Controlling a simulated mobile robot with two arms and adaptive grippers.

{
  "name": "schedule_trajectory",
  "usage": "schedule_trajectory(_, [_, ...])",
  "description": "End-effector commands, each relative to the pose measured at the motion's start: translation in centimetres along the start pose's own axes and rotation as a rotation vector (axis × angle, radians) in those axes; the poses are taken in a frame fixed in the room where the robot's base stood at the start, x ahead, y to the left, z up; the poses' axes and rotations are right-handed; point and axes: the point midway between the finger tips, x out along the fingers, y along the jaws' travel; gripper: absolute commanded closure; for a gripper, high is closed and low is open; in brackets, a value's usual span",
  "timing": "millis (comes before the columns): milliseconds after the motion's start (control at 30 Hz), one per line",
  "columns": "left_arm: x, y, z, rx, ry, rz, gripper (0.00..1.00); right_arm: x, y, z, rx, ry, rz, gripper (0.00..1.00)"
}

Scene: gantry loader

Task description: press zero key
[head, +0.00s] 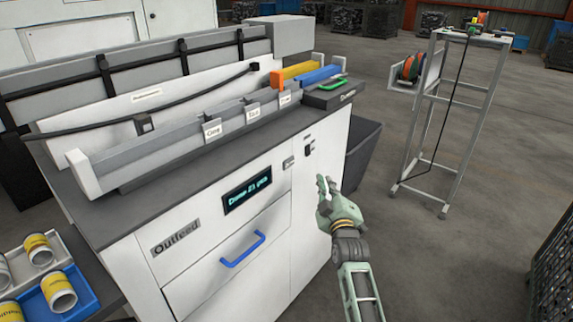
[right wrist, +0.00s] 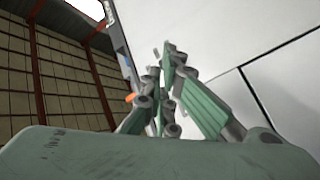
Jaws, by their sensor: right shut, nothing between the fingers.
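A white machine (head: 225,240) has a dark display (head: 247,194) with lit cyan text on its front. Right of the display is a small grey label or key (head: 288,163), too small to read. Further right are small dark controls (head: 309,147); I cannot tell which of these is the zero key. My right gripper (head: 321,182) is shut and empty, just below the dark controls in the picture; contact with the panel cannot be told. In the right wrist view its fingers (right wrist: 166,85) come together beside the pale panel. My left gripper is out of view.
A blue drawer handle (head: 242,249) sticks out below the display. A trough (head: 185,138) with tags lies on the dark top, near a green handle (head: 325,85).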

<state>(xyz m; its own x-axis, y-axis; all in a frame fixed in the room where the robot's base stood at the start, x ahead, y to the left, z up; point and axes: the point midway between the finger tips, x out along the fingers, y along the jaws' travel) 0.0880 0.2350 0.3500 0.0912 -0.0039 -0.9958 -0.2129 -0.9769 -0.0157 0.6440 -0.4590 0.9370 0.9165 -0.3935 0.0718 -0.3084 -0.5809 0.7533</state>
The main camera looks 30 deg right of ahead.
Motion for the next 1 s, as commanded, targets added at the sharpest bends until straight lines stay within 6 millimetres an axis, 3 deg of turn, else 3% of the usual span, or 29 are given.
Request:
schedule_trajectory(367, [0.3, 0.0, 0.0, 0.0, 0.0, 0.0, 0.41, 0.3, -0.3, -0.1, 0.003, 0.0, 0.0, 1.0])
schedule_trajectory(800, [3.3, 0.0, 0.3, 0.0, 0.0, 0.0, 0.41, 4.2, -3.3, -2.9, 0.006, 0.001, 0.0, 1.0])
schedule_trajectory(1000, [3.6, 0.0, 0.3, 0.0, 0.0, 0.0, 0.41, 5.6, -4.2, -4.0, 0.003, 0.0, -0.001, 1.0])
